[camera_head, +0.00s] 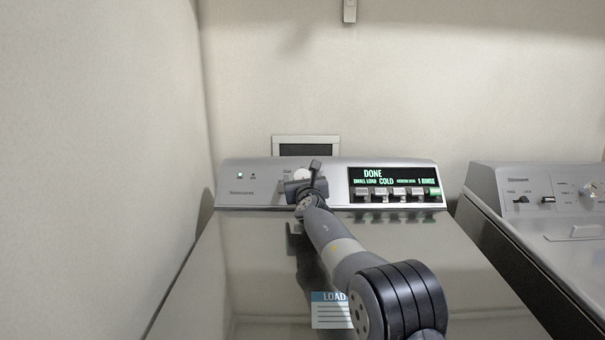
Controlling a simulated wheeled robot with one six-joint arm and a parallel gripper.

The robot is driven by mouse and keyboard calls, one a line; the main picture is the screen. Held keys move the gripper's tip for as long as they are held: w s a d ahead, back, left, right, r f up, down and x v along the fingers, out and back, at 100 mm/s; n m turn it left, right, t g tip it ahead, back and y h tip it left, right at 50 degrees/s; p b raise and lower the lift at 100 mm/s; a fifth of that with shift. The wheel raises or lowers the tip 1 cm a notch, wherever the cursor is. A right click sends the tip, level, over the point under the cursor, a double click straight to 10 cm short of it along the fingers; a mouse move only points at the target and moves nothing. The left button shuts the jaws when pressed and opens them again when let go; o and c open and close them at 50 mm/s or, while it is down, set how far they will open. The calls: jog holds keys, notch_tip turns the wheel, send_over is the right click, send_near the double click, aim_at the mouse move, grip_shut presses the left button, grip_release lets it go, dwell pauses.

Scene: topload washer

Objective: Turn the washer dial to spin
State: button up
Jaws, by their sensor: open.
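The washer (255,270) fills the middle of the head view, with a tilted control panel (233,200) along its back edge. The dial (301,174) is a pale round knob on the panel, left of the display. My gripper (306,178) is at the dial, with its fingers open around or just in front of it; I cannot tell whether they touch it. My gripper and wrist hide much of the dial and its markings, so its setting cannot be read. The display (393,182) shows DONE, SMALL LOAD, COLD and 1 RINSE in green.
Several buttons (399,195) sit below the display, right of my gripper. A second machine (545,215) stands at the right across a narrow gap. A wall (95,150) is close on the left. A LOAD label (328,310) lies on the lid beside my arm.

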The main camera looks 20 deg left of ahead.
dwell(0.3)
jog(key=c, duration=1)
jog(key=shift+o, duration=0.2)
jog(key=shift+r+m+h+p, duration=0.1)
jog(key=shift+m+h+p, duration=0.2)
jog(key=shift+p, duration=0.25)
jog(key=shift+a+r+m+t+h+p, duration=0.25)
jog(key=shift+m+h+p, duration=0.35)
jog(key=shift+p, duration=0.45)
jog(key=m+h+p, duration=0.2)
jog(key=m+p, duration=0.1)
jog(key=p, duration=0.1)
jog(key=shift+d+t+h, duration=0.1)
jog(key=shift+t+h, duration=0.2)
jog(key=shift+t, duration=0.05)
jog(key=m+h+p, duration=0.4)
jog(key=m+p, duration=0.1)
jog(key=m+h+p, duration=0.1)
jog(key=m+p, duration=0.1)
jog(key=m+g+h+p, duration=0.1)
jog(key=m+h+p, duration=0.1)
jog(key=shift+f+g, duration=0.2)
jog(key=shift+g, duration=0.1)
jog(key=shift+f+m+g+h+p, duration=0.15)
jog(key=shift+m+g+h+p, duration=0.25)
jog(key=shift+m+h+p, duration=0.4)
